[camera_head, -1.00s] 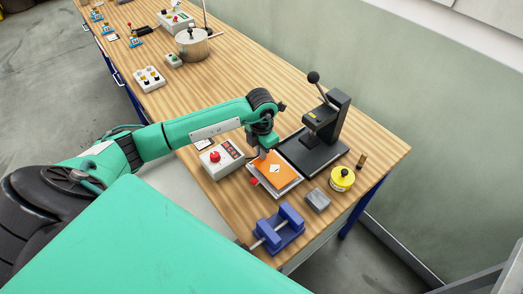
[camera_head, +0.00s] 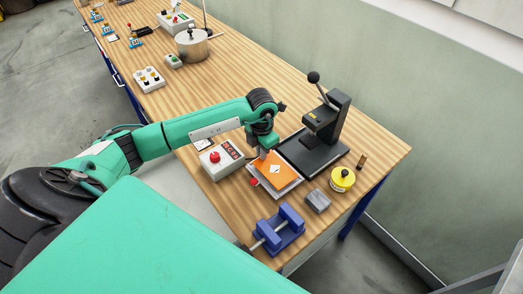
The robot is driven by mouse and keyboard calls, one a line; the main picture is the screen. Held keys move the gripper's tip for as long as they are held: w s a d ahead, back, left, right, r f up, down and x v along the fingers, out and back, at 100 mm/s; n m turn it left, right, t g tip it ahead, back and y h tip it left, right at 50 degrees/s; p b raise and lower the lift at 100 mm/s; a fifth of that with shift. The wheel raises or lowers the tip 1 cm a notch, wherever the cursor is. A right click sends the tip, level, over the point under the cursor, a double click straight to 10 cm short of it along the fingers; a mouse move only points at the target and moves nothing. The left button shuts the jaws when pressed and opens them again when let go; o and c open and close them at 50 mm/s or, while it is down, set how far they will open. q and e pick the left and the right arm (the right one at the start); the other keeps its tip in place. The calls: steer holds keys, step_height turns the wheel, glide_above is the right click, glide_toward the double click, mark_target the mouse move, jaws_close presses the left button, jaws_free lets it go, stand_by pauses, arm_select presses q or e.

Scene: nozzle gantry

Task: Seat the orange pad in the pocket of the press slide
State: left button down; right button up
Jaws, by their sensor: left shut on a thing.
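The orange pad (camera_head: 281,173) lies over a pale plate, the press slide (camera_head: 288,192), in front of the black press (camera_head: 318,135). The pad has a small white mark on it. My left gripper (camera_head: 265,155) is at the pad's far left edge, shut on it. The slide's pocket is hidden under the pad, so I cannot tell whether the pad lies flat in it. My right gripper is not in view.
A control box with a red button (camera_head: 217,158) stands close left of the pad. A blue vise (camera_head: 279,230), a grey block (camera_head: 317,200) and a yellow tin (camera_head: 342,180) stand nearby.

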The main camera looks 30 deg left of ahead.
arm_select(q)
steer(key=shift+f+b, duration=0.7)
steer(key=shift+f, duration=0.1)
steer(key=shift+r, duration=0.1)
steer(key=c, duration=1.5)
jaws_free()
steer(key=shift+r+p, duration=1.85)
steer(key=shift+r, duration=1.7)
steer(key=shift+f, duration=0.1)
